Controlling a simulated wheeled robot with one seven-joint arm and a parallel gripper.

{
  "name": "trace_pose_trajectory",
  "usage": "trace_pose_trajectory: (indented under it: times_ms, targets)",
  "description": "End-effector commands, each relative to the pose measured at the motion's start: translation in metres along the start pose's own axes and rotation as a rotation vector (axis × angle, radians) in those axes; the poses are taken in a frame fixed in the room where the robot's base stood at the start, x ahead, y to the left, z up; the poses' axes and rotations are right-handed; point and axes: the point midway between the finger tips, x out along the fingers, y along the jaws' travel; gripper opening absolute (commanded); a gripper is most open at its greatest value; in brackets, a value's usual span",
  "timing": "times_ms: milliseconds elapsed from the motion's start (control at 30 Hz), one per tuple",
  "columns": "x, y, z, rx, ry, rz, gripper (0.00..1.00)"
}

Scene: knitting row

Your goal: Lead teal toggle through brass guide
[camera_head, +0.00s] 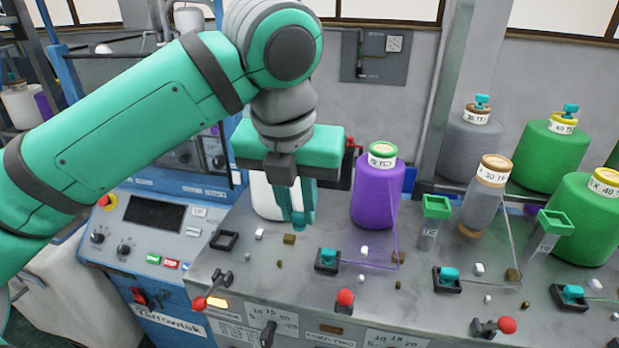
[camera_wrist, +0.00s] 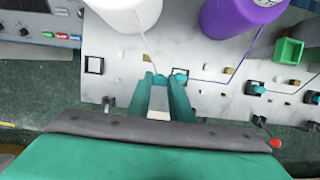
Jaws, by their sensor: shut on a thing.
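My gripper (camera_head: 293,205) hangs over the deck in front of the white spool (camera_head: 266,195). It is shut on a small teal toggle (camera_head: 298,222), which shows below the fingers. In the wrist view my gripper (camera_wrist: 165,78) points towards the white spool (camera_wrist: 125,15), and the teal toggle (camera_wrist: 181,73) shows at its tip. A small brass guide (camera_head: 289,239) stands on the deck just below and left of the held toggle. It also shows left of the fingertips in the wrist view (camera_wrist: 147,58). The toggle appears apart from the guide.
An empty black square holder (camera_head: 224,240) lies to the left. A purple spool (camera_head: 378,192) stands to the right, its thread running to a seated teal toggle (camera_head: 328,257). Red-knobbed levers (camera_head: 345,298) line the front edge. Green-topped posts (camera_head: 436,208) stand further right.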

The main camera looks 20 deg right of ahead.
Motion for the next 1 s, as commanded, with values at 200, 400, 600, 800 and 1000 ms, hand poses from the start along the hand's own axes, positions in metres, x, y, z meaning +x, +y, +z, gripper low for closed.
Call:
trace_pose_trajectory:
  times_ms: [200,400,600,800,1000]
  targets:
    - [0.007,-0.008,0.0,0.014,0.001,-0.005,0.07]
    - [0.015,-0.013,0.0,0.022,0.001,-0.007,0.07]
    - [0.024,-0.013,-0.003,0.023,0.001,-0.007,0.07]
    - [0.032,-0.012,-0.005,0.022,0.0,-0.007,0.07]
    - [0.04,-0.011,-0.007,0.021,0.0,-0.006,0.07]
